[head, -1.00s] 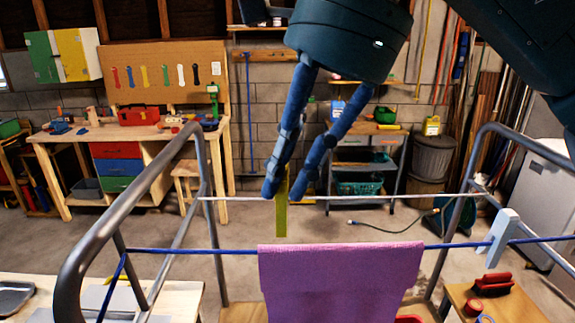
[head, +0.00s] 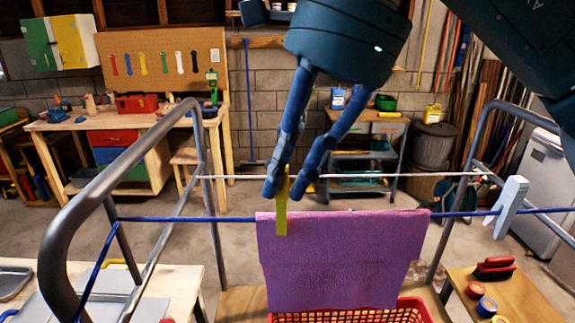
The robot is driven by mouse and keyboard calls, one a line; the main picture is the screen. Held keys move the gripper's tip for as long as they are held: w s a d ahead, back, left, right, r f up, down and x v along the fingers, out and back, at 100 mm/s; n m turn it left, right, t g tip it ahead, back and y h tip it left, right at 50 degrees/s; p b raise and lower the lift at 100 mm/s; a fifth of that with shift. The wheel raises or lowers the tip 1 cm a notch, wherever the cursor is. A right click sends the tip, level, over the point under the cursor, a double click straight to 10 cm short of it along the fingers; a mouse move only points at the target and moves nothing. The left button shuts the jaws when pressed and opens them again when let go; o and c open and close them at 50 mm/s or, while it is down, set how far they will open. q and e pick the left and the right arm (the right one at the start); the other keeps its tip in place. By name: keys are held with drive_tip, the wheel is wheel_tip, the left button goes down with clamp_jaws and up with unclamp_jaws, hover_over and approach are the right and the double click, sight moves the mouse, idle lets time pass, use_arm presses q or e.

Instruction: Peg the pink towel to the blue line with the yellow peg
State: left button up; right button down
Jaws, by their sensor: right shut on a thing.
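The pink towel (head: 345,262) hangs over the blue line (head: 190,219) in the middle of the head view. The yellow peg (head: 281,212) is upright between the fingers of my right gripper (head: 285,192), which is shut on it. The peg's lower end overlaps the towel's top left part in the picture. I cannot tell whether it grips towel and line or is in front of them. My left gripper is not in view.
A pale blue peg (head: 509,206) sits on the blue line to the right. A white line (head: 240,177) runs behind. A red basket (head: 395,314) is below the towel. Grey rack tubes (head: 75,220) frame both sides. A wooden table (head: 520,300) with a red brush (head: 494,268) stands at right.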

drive_tip(key=shift+f+b, duration=0.9)
drive_tip(key=shift+f, duration=0.6)
drive_tip(key=c, duration=1.5)
unclamp_jaws()
drive_tip(key=shift+r, duration=0.1)
drive_tip(key=shift+c, duration=0.2)
